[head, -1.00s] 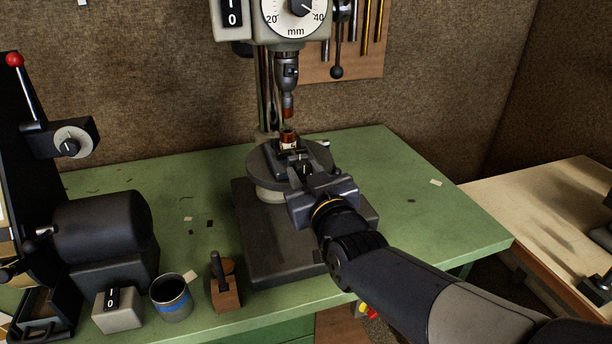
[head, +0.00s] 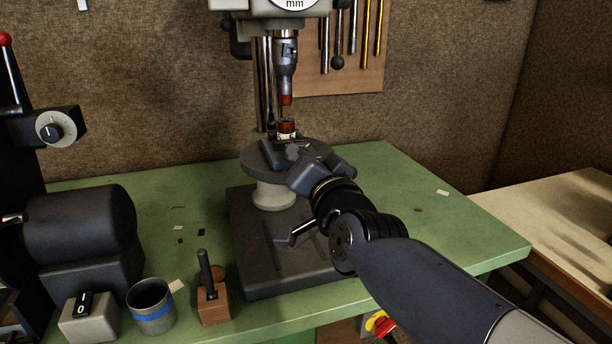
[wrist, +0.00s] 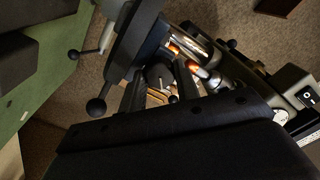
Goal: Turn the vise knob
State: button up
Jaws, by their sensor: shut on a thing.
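The small grey vise (head: 273,154) sits on the round drill press table (head: 257,171), with a copper-coloured workpiece (head: 286,126) standing upright in it. My gripper (head: 303,154) reaches the vise from the front right and hides its knob in the head view. In the wrist view, my gripper's two fingers (wrist: 160,84) stand either side of a dark round knob (wrist: 159,74) and are shut on it. The exact finger contact is dark and hard to see. Copper-coloured shiny parts (wrist: 196,62) show just beyond the fingers.
The drill chuck (head: 286,55) hangs just above the workpiece. A cup (head: 152,312), a wooden block with a dark handle (head: 213,306) and a switch box (head: 88,318) stand at the front left. The green bench (head: 430,215) is mostly clear at right.

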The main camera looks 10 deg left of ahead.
jog(key=shift+f+m+t+h+b, duration=0.15)
jog(key=shift+m+b, duration=0.6)
jog(key=shift+m, duration=3.5)
jog(key=shift+r+m+t+h+b, duration=0.2)
jog(key=shift+m+b, duration=0.55)
jog(key=shift+m, duration=3.5)
jog(key=o, duration=1)
jog(key=shift+f, duration=0.2)
jog(key=shift+c, duration=0.2)
jog(key=shift+f, duration=0.1)
jog(key=shift+f, duration=0.15)
